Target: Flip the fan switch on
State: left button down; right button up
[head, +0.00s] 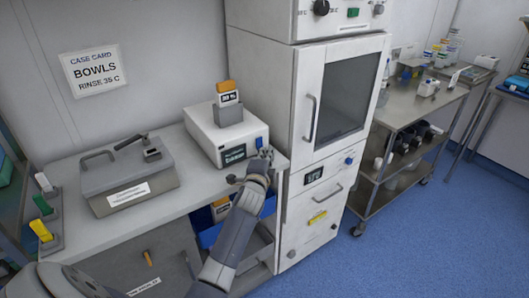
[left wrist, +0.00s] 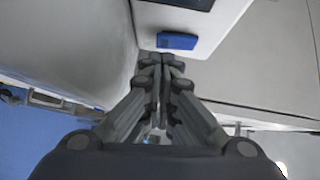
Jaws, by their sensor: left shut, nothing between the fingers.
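A white box-shaped device (head: 215,138) stands on the grey counter, with a small lit display on its front. A small blue switch (head: 259,143) is at the right end of that front; I cannot read a fan label on it. The left wrist view shows a blue block-like switch (left wrist: 178,41) on a pale surface, just beyond my fingertips. My left gripper (head: 267,153) is at the device's front right corner, close to the switch. Its fingers (left wrist: 164,62) are shut together and empty. I cannot tell whether they touch the switch. My right gripper is not in view.
A tall white cabinet (head: 260,70) with a dark window stands close to the right of my left gripper. A grey lidded box (head: 128,180) sits on the counter's left part. Switches in white, green and yellow (head: 40,230) line the left edge. A steel cart (head: 425,105) stands farther right.

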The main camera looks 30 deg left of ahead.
pick_arm(q)
jog(key=shift+w+a, duration=0.15)
jog(key=shift+a, duration=0.3)
jog(key=shift+f, duration=0.1)
jog(key=shift+w+a+f+m+t+b, duration=0.1)
jog(key=shift+a+f+m+t+b, duration=0.2)
jog(key=shift+b, duration=0.95)
jog(key=shift+r, duration=0.2)
jog(key=shift+d+f, duration=0.1)
